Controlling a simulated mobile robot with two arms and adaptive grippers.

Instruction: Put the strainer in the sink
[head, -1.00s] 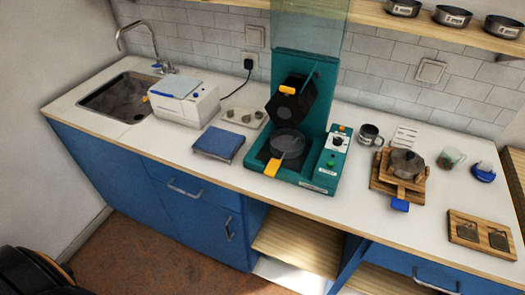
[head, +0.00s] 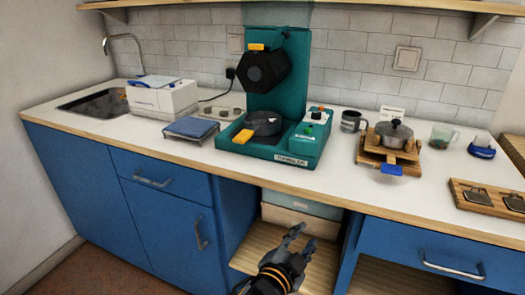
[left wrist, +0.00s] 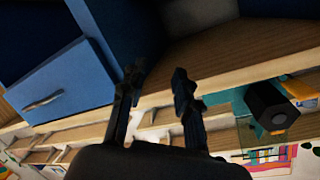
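A round dark pan-like piece with an orange handle (head: 262,123), which looks like the strainer, sits in the teal machine (head: 283,70) at the counter's middle. The sink (head: 75,104) is a dark basin at the counter's far left under a tap. My left gripper (head: 303,238) is open and empty, low in front of the counter by the open shelf. Its spread fingers show in the left wrist view (left wrist: 156,78). My right gripper is out of view.
A white box (head: 162,99) and a blue pad (head: 191,128) stand between the sink and the teal machine. A mug (head: 351,121) and a glass cup (head: 440,135) stand to the right. The counter's front edge lies above my left gripper.

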